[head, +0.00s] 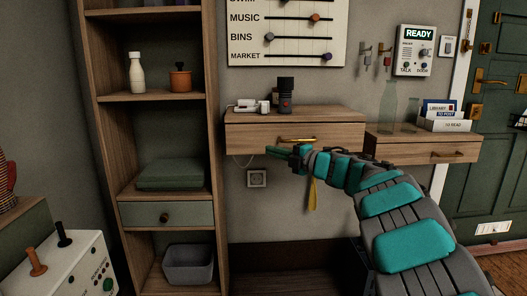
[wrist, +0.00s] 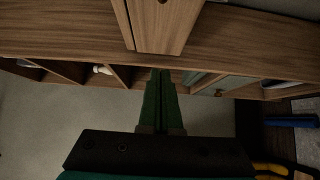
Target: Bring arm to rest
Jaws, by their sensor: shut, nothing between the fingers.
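My teal and grey arm reaches in from the lower right in the head view. My gripper (head: 271,150) points left, in front of the wooden wall drawer (head: 258,132). Its green fingers also show in the wrist view (wrist: 163,75), closed together and empty. The gripper appears close below the drawer's brass handle (head: 296,140). I cannot tell whether it touches the drawer. A yellow strap (head: 312,194) hangs below, partly behind the arm.
A tall shelf (head: 107,160) stands left, with a bottle (head: 137,73), an orange pot (head: 180,78) and a grey bin (head: 188,264). A lever console (head: 70,262) is at lower left. A second drawer (head: 420,151) and a green door (head: 498,150) are right.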

